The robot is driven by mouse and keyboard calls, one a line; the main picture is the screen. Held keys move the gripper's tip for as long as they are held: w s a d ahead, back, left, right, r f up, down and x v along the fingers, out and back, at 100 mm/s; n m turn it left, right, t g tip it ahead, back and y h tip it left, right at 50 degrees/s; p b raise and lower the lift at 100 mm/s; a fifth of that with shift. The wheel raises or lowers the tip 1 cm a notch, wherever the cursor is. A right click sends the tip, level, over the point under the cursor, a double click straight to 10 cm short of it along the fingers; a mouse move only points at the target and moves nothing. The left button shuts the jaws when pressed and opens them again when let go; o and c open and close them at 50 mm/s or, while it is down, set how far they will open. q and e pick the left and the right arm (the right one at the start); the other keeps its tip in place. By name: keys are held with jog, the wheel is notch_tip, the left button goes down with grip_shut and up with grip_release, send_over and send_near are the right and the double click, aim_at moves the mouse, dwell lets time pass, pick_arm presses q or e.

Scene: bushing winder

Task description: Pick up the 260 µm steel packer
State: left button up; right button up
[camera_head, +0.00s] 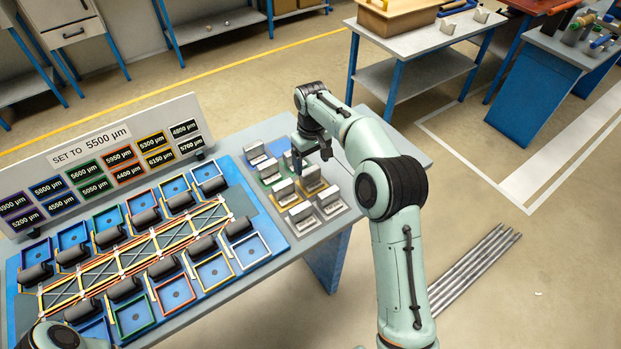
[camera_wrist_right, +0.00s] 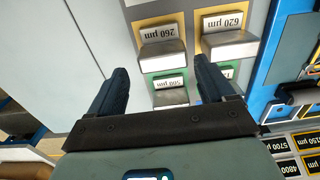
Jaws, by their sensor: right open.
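The 260 µm steel packer (camera_wrist_right: 160,52) is a grey metal block with a white label in a yellow-edged slot. In the head view it appears to be the right-hand block of the yellow row (camera_head: 311,178). My right gripper (camera_wrist_right: 162,66) is open and empty, its two dark fingers pointing toward this packer; in the head view the gripper (camera_head: 312,150) hangs over the far part of the packer rack. The packer lies ahead of the gap between the fingers and is not gripped. My left gripper is out of view.
The 620 µm packer (camera_wrist_right: 230,45) sits beside it, and the 500 µm packer (camera_wrist_right: 172,98) is in a green slot nearer the gripper. A blue winding fixture (camera_head: 285,243) fills the table's left side. A sign board (camera_head: 85,150) reads "SET TO 5500 µm".

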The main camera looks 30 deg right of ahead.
aim_at(311, 171)
notch_tip(311, 171, down, 5)
jog(key=shift+s+a+f+b, duration=0.1)
jog(key=shift+a+b, duration=0.05)
jog(key=shift+b, duration=0.25)
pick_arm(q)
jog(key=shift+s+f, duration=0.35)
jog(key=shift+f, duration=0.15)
pick_arm(e)
jog(key=shift+c, duration=0.3)
jog(key=c, duration=0.9)
jog(key=shift+o, duration=0.3)
jog(key=shift+r, duration=0.2)
